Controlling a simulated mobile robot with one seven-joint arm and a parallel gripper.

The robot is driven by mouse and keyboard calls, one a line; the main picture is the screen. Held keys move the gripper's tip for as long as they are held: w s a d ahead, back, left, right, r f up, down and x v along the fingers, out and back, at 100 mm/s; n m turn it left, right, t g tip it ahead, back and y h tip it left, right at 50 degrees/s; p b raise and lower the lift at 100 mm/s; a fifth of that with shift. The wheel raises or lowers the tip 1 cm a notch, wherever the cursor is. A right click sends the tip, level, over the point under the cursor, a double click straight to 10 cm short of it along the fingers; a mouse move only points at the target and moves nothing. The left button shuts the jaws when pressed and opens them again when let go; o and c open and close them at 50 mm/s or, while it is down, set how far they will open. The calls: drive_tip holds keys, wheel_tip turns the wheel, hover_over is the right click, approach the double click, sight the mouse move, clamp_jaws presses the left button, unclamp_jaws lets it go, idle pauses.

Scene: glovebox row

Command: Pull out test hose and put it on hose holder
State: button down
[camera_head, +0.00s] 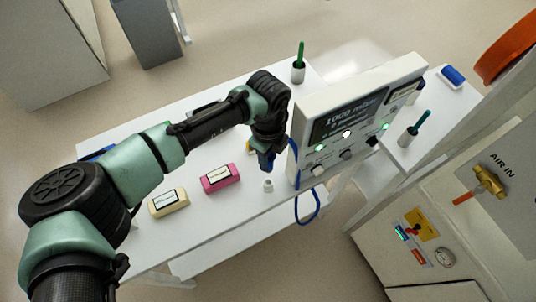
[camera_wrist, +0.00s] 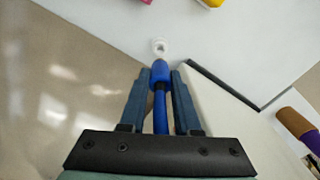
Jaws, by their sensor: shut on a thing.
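The test hose is blue. Its loop (camera_head: 308,208) hangs over the table's front edge beside the test unit. In the wrist view its thick blue end (camera_wrist: 159,75) is between the fingers of my gripper (camera_wrist: 160,88), which is shut on it. In the head view my gripper (camera_head: 267,163) is just above the table, left of the unit. A small white peg (camera_head: 268,185), which looks like the hose holder, stands on the table close below my gripper. In the wrist view the white peg (camera_wrist: 160,46) is just beyond the hose end; whether they touch is unclear.
The test unit (camera_head: 352,125) with a lit display stands to the right. A pink box (camera_head: 220,178) and a cream box (camera_head: 168,203) lie to the left. A white cup (camera_head: 298,74) with a green-handled thing stands behind. The table's front edge is near.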

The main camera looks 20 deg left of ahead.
drive_tip(key=shift+f+b, duration=2)
drive_tip(key=shift+f, duration=0.9)
drive_tip(key=shift+f+b, duration=0.75)
drive_tip(key=shift+f, duration=0.9)
drive_tip(key=c, duration=0.5)
unclamp_jaws()
drive_tip(key=shift+c, duration=0.2)
wheel_tip(320, 180, up, 13)
drive_tip(key=shift+b, duration=0.85)
